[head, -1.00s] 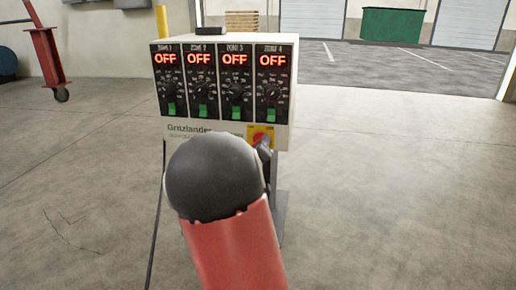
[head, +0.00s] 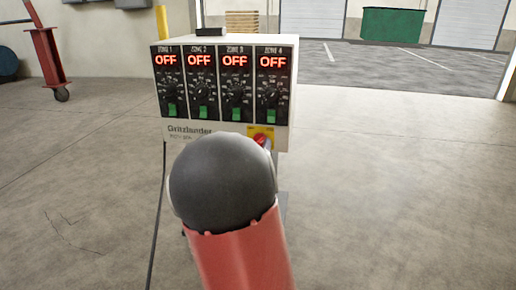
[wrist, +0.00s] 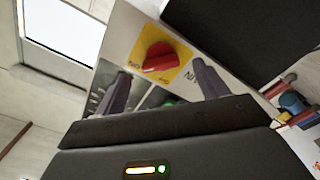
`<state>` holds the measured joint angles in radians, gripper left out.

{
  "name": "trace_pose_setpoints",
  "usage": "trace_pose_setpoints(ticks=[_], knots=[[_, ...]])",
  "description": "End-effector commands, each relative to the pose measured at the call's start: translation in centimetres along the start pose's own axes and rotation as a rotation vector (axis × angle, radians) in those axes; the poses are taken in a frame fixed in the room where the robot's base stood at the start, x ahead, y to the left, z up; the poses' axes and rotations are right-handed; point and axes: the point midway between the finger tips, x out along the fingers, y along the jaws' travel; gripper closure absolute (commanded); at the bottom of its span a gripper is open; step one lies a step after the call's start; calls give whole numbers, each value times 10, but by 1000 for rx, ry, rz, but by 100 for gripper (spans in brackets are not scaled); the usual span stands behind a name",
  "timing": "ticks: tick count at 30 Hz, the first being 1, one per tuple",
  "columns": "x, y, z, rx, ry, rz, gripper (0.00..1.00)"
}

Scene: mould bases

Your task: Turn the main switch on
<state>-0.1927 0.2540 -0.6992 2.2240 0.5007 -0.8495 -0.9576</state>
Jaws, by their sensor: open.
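The main switch is a red rotary knob (head: 262,141) on a yellow plate at the lower right of the controller's front. It also shows in the wrist view (wrist: 160,58), with lettering on both sides of the plate. The white controller box (head: 225,131) carries four-zone panels, each lit with a red OFF. My gripper (wrist: 165,85) is open in the wrist view, its two fingers on either side of the knob's lower side. The fingers look apart from the knob; the exact distance is unclear. In the head view my arm hides the gripper.
A black object (head: 211,31) lies on top of the controller. Thin legs hold the box above the concrete floor (head: 400,200), which is clear to the right. A red wheeled stand (head: 47,50) is at the far left. A green bin (head: 392,23) is far back.

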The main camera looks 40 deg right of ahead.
Motion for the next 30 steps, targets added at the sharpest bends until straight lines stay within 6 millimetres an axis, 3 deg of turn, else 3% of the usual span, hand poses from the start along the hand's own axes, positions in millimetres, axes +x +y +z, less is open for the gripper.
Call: trace_pose_setpoints(ticks=[3,9,30], knots=[[-22,1,-2,2,0,-3,27],[-43,0,0,1,-1,-1,27],[-50,-3,-6,38,-4,-46,27]])
